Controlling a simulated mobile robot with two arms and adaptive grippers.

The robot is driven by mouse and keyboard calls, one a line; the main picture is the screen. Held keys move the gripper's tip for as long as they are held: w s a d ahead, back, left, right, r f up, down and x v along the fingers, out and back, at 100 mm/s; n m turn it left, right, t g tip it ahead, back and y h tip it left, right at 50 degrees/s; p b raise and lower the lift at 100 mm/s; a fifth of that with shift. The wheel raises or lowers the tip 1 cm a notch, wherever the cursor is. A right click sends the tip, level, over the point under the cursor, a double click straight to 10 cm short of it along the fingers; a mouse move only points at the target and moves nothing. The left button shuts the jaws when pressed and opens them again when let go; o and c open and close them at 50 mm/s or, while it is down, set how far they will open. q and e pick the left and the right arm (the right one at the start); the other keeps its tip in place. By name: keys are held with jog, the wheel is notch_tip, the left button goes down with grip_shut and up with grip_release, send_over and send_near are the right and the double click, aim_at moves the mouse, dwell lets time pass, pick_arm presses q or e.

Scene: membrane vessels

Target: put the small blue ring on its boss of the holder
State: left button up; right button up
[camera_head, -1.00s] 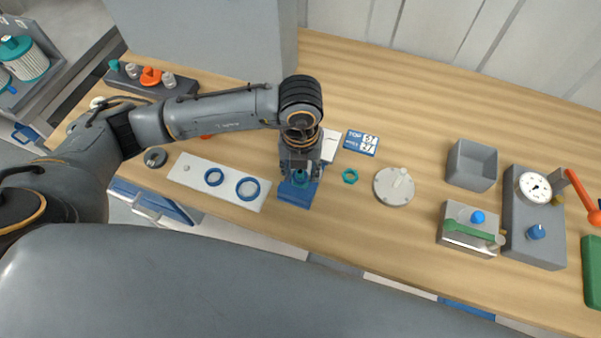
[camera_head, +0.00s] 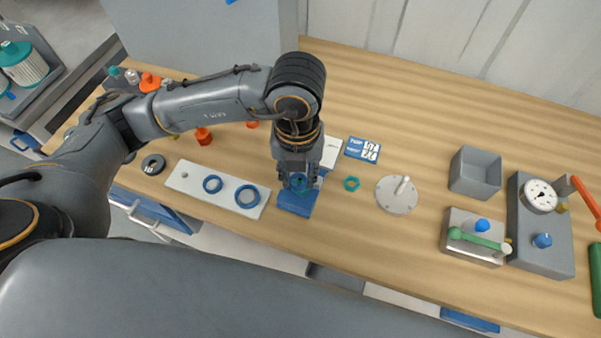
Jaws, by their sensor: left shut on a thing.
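A long white plate (camera_head: 190,181) lies left of my left gripper (camera_head: 298,184). My left gripper points down over a blue block (camera_head: 295,204) to the right of the plate. It is shut on a small ring-like thing that looks teal-blue, largely hidden between its fingers. Whether this thing touches the block is unclear. A teal ring (camera_head: 351,184) lies loose on the table right of the gripper. My right gripper is not in view.
A round grey disc (camera_head: 396,196) with a white peg lies to the right. A blue-and-white card (camera_head: 362,149) lies behind the teal ring. A grey open box (camera_head: 475,173) and a metal block with a green handle (camera_head: 470,240) stand farther right. The table's front edge is close.

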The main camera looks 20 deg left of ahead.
pick_arm(q)
jog(key=s+d+r, duration=0.2)
jog(key=s+r, duration=0.7)
jog(key=s, duration=0.1)
jog(key=shift+s+r, duration=0.15)
jog(key=shift+r, duration=0.2)
